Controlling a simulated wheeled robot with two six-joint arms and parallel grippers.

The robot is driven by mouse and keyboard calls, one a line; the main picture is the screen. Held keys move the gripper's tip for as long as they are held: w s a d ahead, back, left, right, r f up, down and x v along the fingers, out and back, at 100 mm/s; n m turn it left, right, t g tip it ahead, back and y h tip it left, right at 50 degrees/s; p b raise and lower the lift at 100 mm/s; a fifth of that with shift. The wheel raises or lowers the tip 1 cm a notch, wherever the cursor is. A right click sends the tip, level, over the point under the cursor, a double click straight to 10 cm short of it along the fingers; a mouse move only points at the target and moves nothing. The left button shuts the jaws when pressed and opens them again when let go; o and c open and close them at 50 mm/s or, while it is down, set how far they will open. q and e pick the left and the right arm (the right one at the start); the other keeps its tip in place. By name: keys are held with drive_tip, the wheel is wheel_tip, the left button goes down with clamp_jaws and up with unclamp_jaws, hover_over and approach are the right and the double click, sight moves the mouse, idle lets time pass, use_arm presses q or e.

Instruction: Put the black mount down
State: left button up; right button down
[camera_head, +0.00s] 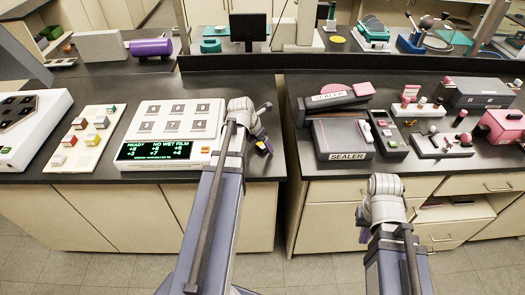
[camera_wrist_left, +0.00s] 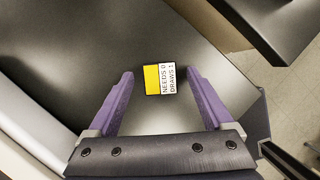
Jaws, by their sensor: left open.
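The black mount (camera_wrist_left: 160,79) shows in the left wrist view as a small dark-edged block with a yellow and white label reading "NEEDS 0 DRAWS 1". It appears to sit on the dark bench top (camera_wrist_left: 215,70). My left gripper (camera_wrist_left: 160,74) is open, with one purple finger on each side of the mount and a gap on both sides. In the head view my left gripper (camera_head: 263,146) is low over the bench, right of the white console, and mostly hides the mount. My right gripper (camera_head: 364,236) is in front of the right-hand drawers, largely hidden behind its wrist.
The white console (camera_head: 175,130) with a green "READY, NO WET FILM" display stands left of my left gripper. A tray of coloured blocks (camera_head: 82,138) is further left. A gap separates this bench from the right bench, which holds the grey sealer (camera_head: 342,140).

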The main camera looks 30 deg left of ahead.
use_arm(q)
drive_tip(key=shift+r, duration=0.1)
drive_tip(key=shift+c, duration=0.2)
clamp_jaws()
idle(0.4)
